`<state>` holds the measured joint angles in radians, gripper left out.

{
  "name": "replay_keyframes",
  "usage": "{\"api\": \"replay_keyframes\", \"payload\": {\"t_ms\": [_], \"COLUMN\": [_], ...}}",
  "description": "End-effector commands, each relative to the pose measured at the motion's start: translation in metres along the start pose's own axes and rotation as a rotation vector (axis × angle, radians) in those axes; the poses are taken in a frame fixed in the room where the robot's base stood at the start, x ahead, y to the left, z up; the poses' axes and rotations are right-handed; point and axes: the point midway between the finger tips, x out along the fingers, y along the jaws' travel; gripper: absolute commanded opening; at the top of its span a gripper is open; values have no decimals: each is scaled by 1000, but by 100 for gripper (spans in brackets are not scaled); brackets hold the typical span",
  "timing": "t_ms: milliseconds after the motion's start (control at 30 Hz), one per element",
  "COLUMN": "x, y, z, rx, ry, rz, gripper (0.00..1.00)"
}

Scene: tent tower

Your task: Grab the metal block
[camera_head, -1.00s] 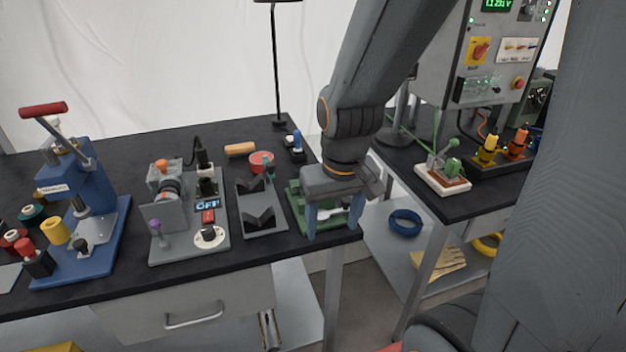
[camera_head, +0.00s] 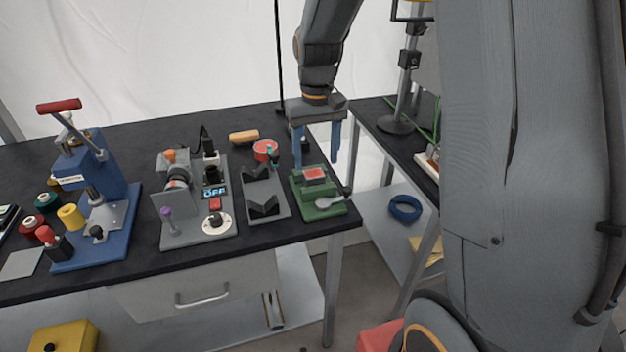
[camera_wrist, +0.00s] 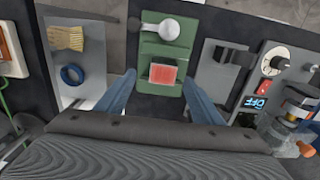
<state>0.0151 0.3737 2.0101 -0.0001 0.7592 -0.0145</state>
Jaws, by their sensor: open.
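A small block with a red top (camera_head: 315,173) sits in a green vise-like fixture (camera_head: 327,208) near the bench's right front corner. It is the likeliest metal block, but its material is not clear. The wrist view shows the red-topped block (camera_wrist: 163,73) on the green fixture (camera_wrist: 168,50), between the finger lines. My gripper (camera_head: 316,160) is open and empty, its two blue fingers pointing down behind and above the block. The wrist view shows the fingers (camera_wrist: 159,82) apart on either side, not visibly touching the block.
A grey V-block stand (camera_head: 264,196) is just left of the fixture, with a red tin (camera_head: 265,150) behind it. A grey device with an OFF display (camera_head: 213,191) and a blue press (camera_head: 90,190) stand farther left. The fixture's light ball-ended handle (camera_head: 330,201) sticks out in front.

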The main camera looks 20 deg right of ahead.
Motion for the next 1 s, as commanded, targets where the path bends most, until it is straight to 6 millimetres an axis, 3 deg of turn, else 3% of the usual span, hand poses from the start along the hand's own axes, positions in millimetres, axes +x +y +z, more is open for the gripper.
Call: {"api": "replay_keyframes", "payload": {"t_ms": [533, 867, 1000], "x": [58, 64, 64], "y": [-6, -6, -6], "z": [-2, -3, -3], "rx": [0, 0, 0], "ry": [-2, 2, 2], "rz": [0, 0, 0], "gripper": [61, 61, 41]}}
